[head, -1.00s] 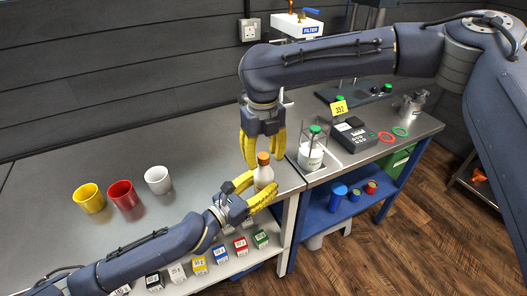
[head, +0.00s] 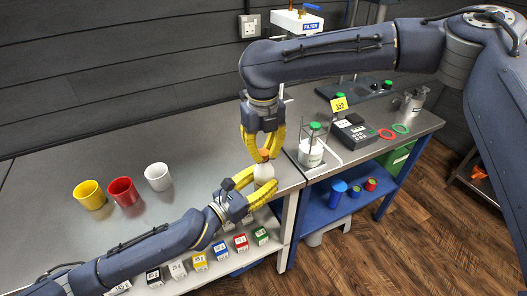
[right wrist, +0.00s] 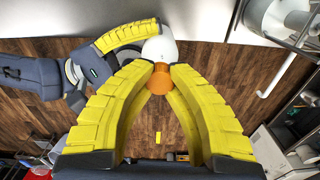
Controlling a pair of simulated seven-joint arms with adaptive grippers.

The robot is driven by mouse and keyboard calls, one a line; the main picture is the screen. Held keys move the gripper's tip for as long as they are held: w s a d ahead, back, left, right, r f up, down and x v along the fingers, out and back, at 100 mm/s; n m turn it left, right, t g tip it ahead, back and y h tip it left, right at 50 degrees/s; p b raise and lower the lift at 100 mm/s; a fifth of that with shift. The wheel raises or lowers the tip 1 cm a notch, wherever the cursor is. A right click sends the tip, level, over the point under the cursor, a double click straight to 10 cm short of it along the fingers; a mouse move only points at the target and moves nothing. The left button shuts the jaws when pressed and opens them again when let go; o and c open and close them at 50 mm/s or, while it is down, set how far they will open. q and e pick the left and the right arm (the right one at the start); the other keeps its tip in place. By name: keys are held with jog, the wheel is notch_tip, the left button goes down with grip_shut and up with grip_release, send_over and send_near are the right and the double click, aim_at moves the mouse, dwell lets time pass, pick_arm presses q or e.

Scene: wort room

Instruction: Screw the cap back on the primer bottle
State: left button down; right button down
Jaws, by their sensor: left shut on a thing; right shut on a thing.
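The primer bottle (head: 264,172) is a small whitish bottle near the front right corner of the grey bench. My left gripper (head: 262,184) is shut around its body from the left. Whether the threads are engaged is hidden.
Yellow (head: 89,195), red (head: 124,191) and white (head: 158,177) cups stand at the left of the bench. A white container (head: 311,153) in a stand is close on the right. Coloured boxes (head: 222,250) line the lower shelf. The bench middle is clear.

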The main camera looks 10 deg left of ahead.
jog(key=m, duration=0.4)
jog(key=shift+m, duration=0.3)
jog(key=m, duration=2.6)
jog(key=shift+f, duration=0.1)
jog(key=c, duration=1.4)
grip_release()
jog(key=shift+c, duration=0.2)
